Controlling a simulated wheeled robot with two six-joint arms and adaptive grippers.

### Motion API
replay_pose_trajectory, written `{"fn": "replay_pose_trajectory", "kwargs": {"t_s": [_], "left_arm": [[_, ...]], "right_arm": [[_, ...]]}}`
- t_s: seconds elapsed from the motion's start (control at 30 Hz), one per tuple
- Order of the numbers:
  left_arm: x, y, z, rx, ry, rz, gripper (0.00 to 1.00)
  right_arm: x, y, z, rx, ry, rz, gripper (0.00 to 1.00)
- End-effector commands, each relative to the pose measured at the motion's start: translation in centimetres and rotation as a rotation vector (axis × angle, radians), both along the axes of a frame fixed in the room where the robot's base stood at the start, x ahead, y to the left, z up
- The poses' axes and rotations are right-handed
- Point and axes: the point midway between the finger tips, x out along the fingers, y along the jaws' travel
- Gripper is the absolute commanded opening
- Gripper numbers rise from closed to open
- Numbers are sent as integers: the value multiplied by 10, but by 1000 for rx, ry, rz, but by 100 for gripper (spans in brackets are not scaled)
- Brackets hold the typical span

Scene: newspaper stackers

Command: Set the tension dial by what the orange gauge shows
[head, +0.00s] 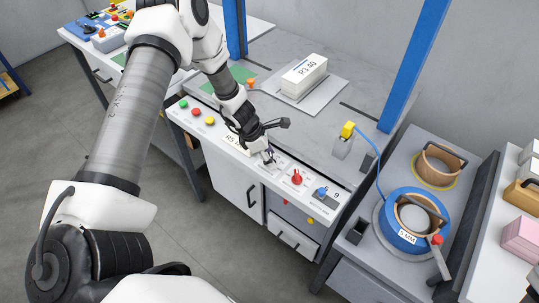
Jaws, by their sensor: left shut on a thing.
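My left gripper (267,160) reaches down to the white sloped control panel (279,173), just left of a red knob (297,177). It is shut on a small control there, which the fingers mostly hide; I cannot read its setting, and I take it for the tension dial. A blue knob (321,192) sits further right, beside a printed 9. A small orange piece (250,83) stands by the green mat at the back; I cannot tell whether it is the orange gauge.
Green, red and yellow buttons (209,121) line the panel's left part. A white stack marked R3 40 (304,76) lies on a tray behind. Blue posts (413,70) rise at the bench corners. A blue strap coil (385,222) stands on the right.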

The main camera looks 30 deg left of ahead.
Motion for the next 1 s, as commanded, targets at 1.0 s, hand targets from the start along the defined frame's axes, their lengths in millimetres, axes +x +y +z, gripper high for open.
{"fn": "replay_pose_trajectory", "kwargs": {"t_s": [1.0], "left_arm": [[-16, 19, 64, -4, -2, 1, 75]], "right_arm": [[0, 0, 0, 0, 0, 0, 100]]}}
